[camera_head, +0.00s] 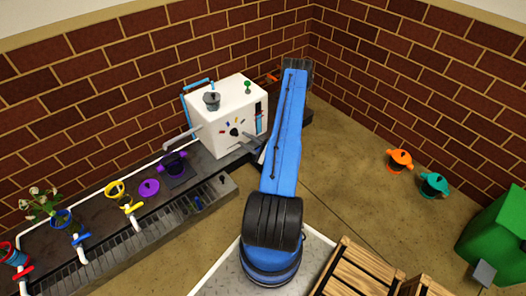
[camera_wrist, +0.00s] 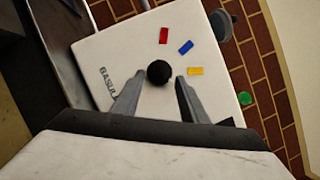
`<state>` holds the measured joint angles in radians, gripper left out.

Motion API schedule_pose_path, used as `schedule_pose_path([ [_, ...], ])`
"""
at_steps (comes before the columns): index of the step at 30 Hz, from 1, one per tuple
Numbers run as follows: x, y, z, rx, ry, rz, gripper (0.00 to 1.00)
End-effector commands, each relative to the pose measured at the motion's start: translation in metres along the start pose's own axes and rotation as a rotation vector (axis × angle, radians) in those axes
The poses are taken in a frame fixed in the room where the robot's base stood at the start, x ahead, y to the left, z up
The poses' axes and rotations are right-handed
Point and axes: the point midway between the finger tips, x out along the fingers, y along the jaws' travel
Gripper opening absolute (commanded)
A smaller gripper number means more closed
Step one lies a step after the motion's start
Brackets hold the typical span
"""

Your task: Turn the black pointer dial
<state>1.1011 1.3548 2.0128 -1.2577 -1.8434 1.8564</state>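The black pointer dial (camera_head: 234,131) is on the front of a white box-shaped machine (camera_head: 213,139), among small coloured marks. In the wrist view the dial (camera_wrist: 158,72) is a round black knob, with red, blue and yellow marks near it. Which way its pointer faces cannot be told there. My gripper (camera_wrist: 159,78) is open, with one grey finger on each side of the dial in the picture. The fingertips come up close to the dial; whether they touch it cannot be told. In the head view my blue arm reaches to the machine and the fingers are mostly hidden.
A grey pot (camera_head: 211,101) and a green knob (camera_head: 248,87) are on top of the machine. A dark counter (camera_head: 103,213) with taps runs left, holding a purple pot (camera_head: 173,163) and a plant (camera_head: 45,205). Wooden crates (camera_head: 359,270) stand in front; orange (camera_head: 399,160) and teal (camera_head: 434,185) pots are at right.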

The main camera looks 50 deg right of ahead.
Motion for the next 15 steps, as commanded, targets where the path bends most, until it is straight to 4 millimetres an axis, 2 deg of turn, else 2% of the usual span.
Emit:
schedule_pose_path([
  [3, -0.024, -0.001, -0.001, 0.0, 0.004, -0.002, 0.4],
  [15, -0.092, -0.001, -0.001, 0.0, 0.005, -0.002, 0.4],
])
